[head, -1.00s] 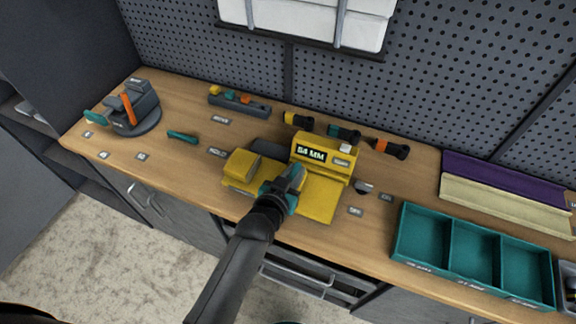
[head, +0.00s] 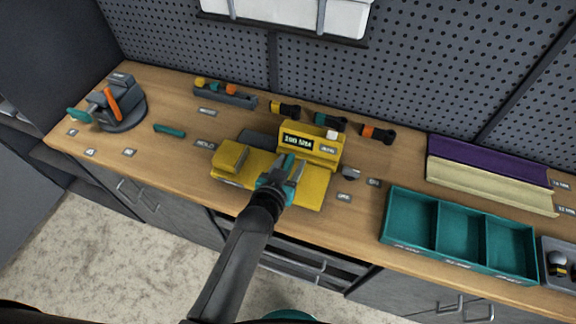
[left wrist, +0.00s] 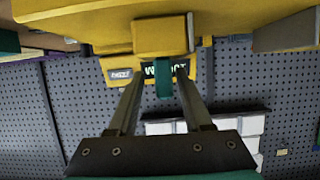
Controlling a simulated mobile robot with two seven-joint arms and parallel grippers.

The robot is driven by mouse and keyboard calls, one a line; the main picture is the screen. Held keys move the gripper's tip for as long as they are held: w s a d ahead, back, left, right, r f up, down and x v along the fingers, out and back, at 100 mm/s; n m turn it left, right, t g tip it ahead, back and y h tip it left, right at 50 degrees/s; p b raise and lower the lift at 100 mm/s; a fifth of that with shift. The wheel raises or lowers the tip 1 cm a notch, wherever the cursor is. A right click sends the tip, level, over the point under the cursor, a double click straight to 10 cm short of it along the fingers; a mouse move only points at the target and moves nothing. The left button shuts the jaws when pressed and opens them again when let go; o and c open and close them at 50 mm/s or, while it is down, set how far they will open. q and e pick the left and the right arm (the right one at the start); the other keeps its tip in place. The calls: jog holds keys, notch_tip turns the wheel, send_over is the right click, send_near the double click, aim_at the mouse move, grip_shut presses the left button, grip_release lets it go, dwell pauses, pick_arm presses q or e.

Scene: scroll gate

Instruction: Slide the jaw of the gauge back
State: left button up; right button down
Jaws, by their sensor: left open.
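The yellow gauge (head: 312,190) stands on the workbench. A raised yellow block (head: 232,157) is at the gauge's left end. My left gripper (head: 291,168) is over the gauge's middle, in front of the display, with its fingers apart. In the left wrist view, the open fingers (left wrist: 158,80) are on either side of a teal tab (left wrist: 163,82) that sticks out from a yellow block (left wrist: 160,36). I cannot tell whether either finger touches the tab. In the head view my gripper mostly hides this part. My right gripper is not in view.
A grey device with an orange handle (head: 112,104) stands at the bench's left. A teal three-part tray (head: 408,244) is at the right front. Purple (head: 485,160) and cream (head: 490,187) channels lie behind it. Several yellow, teal and orange-banded items line the pegboard.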

pick_arm(q)
jog(key=p+v, duration=0.1)
jog(key=v, duration=1.4)
jog(key=shift+s, duration=0.2)
jog(key=shift+a+f, duration=0.1)
jog(key=s+a+f+g+b, duration=0.1)
jog(key=s+f+g+b, duration=0.15)
jog(key=f, duration=0.75)
jog(key=s+a+f+g+y+b, duration=0.1)
jog(key=s+f+b, duration=0.25)
jog(key=f, duration=0.75)
jog(key=s+a+f+g+b, duration=0.15)
jog(key=f+b, duration=0.25)
jog(key=f, duration=0.6)
jog(key=s+a+f+g+y+b, duration=0.1)
jog(key=s+a+f+g+b, duration=0.2)
jog(key=s+f, duration=0.6)
jog(key=s+a+f+g+y+b, duration=0.1)
jog(key=s+a+f+g+b, duration=0.2)
jog(key=s+a+f+b, duration=0.3)
jog(key=s+f, duration=0.4)
jog(key=f, duration=0.5)
jog(key=shift+s+n+g+y+b, duration=0.25)
jog(key=shift+n+g+y+b, duration=0.05)
jog(key=shift+n+g+b, duration=0.1)
